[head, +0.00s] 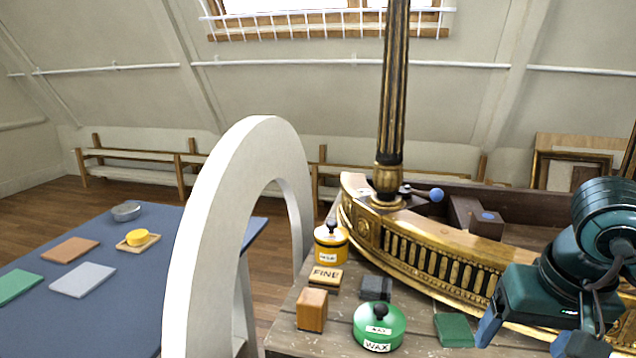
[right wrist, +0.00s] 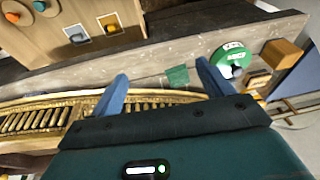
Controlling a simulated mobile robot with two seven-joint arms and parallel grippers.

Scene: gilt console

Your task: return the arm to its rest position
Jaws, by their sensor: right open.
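My right arm comes in from the right in the head view. Its right gripper (head: 528,340) is open, with blue fingertips spread apart above the wooden bench near the gilt console (head: 440,240). In the right wrist view the gripper (right wrist: 163,88) has nothing between its fingers; a green pad (right wrist: 177,75) lies on the bench beyond the fingertips. The green pad (head: 453,330) also shows in the head view, just left of the gripper. My left gripper is not in view.
On the bench (head: 283,335) stand a green wax tin (head: 378,327), a wooden block (head: 312,310), a FINE block (head: 325,279), a dark block (head: 376,288) and a yellow tin (head: 331,243). A white arch (head: 200,220) stands left, before a blue table (head: 110,305).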

